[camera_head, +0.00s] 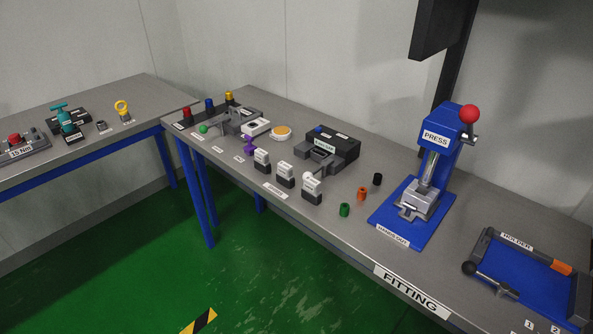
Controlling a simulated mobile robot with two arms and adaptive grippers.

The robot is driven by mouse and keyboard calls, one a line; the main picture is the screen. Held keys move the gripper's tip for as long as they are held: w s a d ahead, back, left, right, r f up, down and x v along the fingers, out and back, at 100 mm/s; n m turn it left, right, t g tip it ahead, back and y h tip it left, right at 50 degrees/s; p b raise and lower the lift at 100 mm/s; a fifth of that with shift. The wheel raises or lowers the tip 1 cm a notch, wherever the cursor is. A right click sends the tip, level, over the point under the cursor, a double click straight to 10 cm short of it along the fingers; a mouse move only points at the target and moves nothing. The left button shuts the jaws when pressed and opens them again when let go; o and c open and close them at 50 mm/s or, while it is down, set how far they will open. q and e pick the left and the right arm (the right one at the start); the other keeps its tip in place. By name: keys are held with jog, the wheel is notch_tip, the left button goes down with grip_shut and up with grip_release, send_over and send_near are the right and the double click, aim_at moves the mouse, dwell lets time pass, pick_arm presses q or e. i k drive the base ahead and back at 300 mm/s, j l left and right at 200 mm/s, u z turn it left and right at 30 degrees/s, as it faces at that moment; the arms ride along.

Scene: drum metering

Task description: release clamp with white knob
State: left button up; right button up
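A round white knob (308,177) sits at the end of a grey lever on the fitting table. The lever reaches toward the front of a dark grey block (343,148) with a white label and a blue spot on top, which appears to be the clamp's fixture. The knob is close behind the rightmost of several small white-topped blocks (312,188), which partly overlaps it. Whether the clamp is closed cannot be made out at this size. Neither of my grippers is in view.
A blue press (436,150) with a red ball handle stands to the right. Green (344,210), orange (362,194) and black (377,179) cylinders stand between. A blue holder (530,284) with a black-knobbed lever is at far right. A green-knobbed lever (204,129) is at left.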

aim_at(324, 165)
jog(key=k+u, duration=0.2)
jog(key=u, duration=0.2)
jog(key=k+j+u, duration=0.2)
jog(key=u, duration=0.15)
